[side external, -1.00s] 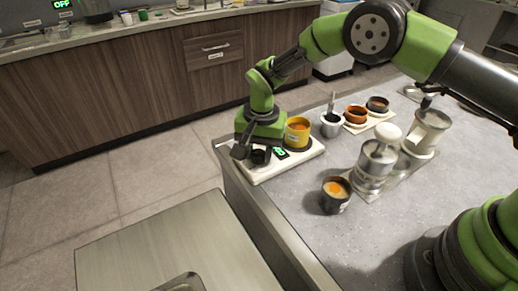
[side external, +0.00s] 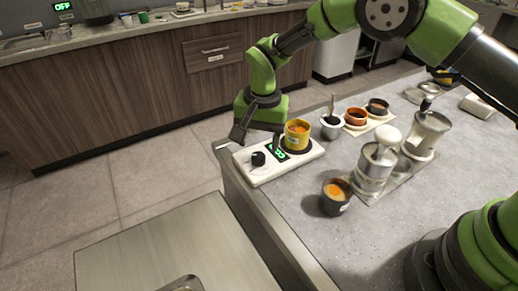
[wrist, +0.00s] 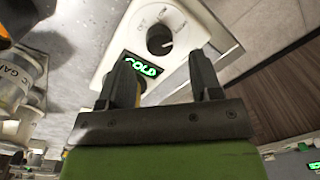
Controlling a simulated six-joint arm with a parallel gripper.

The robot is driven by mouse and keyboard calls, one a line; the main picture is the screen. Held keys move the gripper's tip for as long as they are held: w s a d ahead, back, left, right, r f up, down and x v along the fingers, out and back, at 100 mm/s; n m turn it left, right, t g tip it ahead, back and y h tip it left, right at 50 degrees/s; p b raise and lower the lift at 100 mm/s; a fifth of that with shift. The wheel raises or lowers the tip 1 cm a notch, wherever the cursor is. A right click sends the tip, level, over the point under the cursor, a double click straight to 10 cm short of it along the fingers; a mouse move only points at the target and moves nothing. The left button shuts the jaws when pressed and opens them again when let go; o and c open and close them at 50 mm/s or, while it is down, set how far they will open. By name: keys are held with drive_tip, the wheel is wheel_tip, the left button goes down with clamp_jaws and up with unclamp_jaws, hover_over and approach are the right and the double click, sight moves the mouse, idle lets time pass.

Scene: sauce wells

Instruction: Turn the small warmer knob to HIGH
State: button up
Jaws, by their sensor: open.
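The small warmer (side external: 313,152) is a white slab at the counter's near left edge. Its black knob (side external: 258,158) is at the slab's left end and also shows in the wrist view (wrist: 160,40), with small dial lettering around it. A green display (wrist: 142,66) beside the knob reads what looks like "COLD". A yellow pot (side external: 297,134) sits on the warmer's dark plate. My gripper (side external: 256,138) is open and empty, above the warmer. In the wrist view its two dark fingers (wrist: 163,80) are apart, and the knob lies beyond their tips, not between them.
Small bowls (side external: 356,117) stand behind. A far counter carries an "OFF" display (side external: 62,6). Bare counter lies in front.

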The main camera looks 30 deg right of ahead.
sight(261, 155)
wheel_tip(261, 155, up, 6)
drive_tip(key=shift+s+d+f, duration=0.1)
